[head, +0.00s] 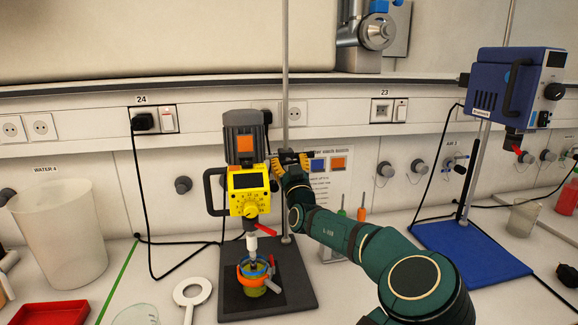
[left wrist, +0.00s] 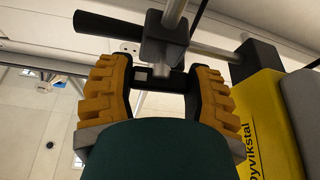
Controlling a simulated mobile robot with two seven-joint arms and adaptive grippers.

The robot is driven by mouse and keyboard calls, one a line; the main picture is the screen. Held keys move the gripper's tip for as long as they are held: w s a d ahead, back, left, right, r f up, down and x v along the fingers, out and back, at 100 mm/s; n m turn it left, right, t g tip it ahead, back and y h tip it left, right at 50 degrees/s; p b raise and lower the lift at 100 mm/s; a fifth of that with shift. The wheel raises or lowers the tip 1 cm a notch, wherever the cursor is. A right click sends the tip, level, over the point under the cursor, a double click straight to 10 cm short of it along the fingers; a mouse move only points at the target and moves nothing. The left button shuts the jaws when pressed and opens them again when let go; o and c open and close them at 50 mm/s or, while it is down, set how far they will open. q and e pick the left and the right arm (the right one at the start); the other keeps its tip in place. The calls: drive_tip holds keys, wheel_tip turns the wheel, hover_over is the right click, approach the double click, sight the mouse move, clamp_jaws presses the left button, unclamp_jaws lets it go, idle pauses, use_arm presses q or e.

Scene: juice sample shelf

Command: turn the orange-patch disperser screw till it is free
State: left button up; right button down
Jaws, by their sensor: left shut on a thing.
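The disperser with the orange patch (head: 245,143) has a grey motor and a yellow front (head: 247,187). It is held on an upright rod (head: 285,75) by a dark clamp (left wrist: 165,45); part of its yellow housing (left wrist: 262,115) shows in the left wrist view. Its shaft reaches down to a vessel with an orange ring (head: 257,270). My left gripper (head: 291,162) is at the clamp, right of the yellow housing. My right gripper is not in view.
A blue disperser (head: 515,85) stands on a blue base (head: 470,248) at the right. A large beaker (head: 60,235) and a red tray (head: 50,313) are at the left. A white ring-ended tool (head: 191,294) lies near the black stand base (head: 300,285). Cables hang along the wall.

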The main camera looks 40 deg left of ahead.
use_arm(q)
drive_tip(key=n+g+b, duration=0.1)
drive_tip(key=n, duration=0.2)
drive_tip(key=shift+f+n+g+y, duration=0.1)
drive_tip(key=shift+n+g+y, duration=0.3)
drive_tip(key=shift+n+g+b, duration=0.45)
drive_tip(key=shift+n+g, duration=0.05)
drive_tip(key=shift+n, duration=0.7)
drive_tip(key=n+g, duration=0.2)
drive_tip(key=n, duration=0.2)
drive_tip(key=n+g, duration=0.1)
drive_tip(key=n, duration=0.3)
drive_tip(key=shift+g, duration=0.4)
drive_tip(key=n, duration=0.3)
drive_tip(key=n+g+h, duration=0.1)
drive_tip(key=n, duration=0.2)
drive_tip(key=shift+g+h, duration=0.3)
drive_tip(key=shift+n, duration=0.4)
drive_tip(key=o, duration=1.2)
drive_tip(key=shift+d, duration=0.1)
drive_tip(key=v, duration=1.2)
drive_tip(key=shift+r, duration=0.2)
